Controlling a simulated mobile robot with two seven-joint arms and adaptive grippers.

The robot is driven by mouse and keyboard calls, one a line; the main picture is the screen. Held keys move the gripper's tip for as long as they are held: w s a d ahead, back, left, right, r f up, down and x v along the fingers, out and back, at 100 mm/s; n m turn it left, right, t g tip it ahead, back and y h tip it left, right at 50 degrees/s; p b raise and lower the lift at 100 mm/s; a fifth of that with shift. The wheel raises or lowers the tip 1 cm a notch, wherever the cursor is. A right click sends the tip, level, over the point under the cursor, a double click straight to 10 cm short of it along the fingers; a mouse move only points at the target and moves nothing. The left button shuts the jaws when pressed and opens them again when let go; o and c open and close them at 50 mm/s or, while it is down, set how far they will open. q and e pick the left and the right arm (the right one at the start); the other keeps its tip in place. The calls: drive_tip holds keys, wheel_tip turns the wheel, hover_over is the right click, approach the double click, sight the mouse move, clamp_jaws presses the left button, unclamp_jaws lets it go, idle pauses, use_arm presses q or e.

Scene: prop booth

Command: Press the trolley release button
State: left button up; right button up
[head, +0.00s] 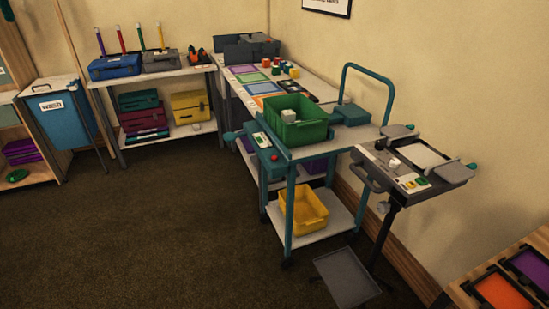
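The trolley (289,215) has a teal frame, a raised handle at the back right and pale shelves. A teal box (268,165) is fixed to its left front end. On that box are a small light panel (262,140) with a green spot and a red button-like knob (274,157). Lettering is too small to read, so I cannot tell which part is the release button. A green crate (302,133) holding a pale block stands on the trolley's top. A yellow bin (303,212) sits on its lower shelf. Neither of my grippers is in view.
A grey stand (418,170) with colored buttons adjoins the trolley on the right; its low grey plate (346,277) is in front. A long table (232,95) runs behind along the wall. A blue bin (60,117) stands far left. The dark carpet (150,225) is clear at left front.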

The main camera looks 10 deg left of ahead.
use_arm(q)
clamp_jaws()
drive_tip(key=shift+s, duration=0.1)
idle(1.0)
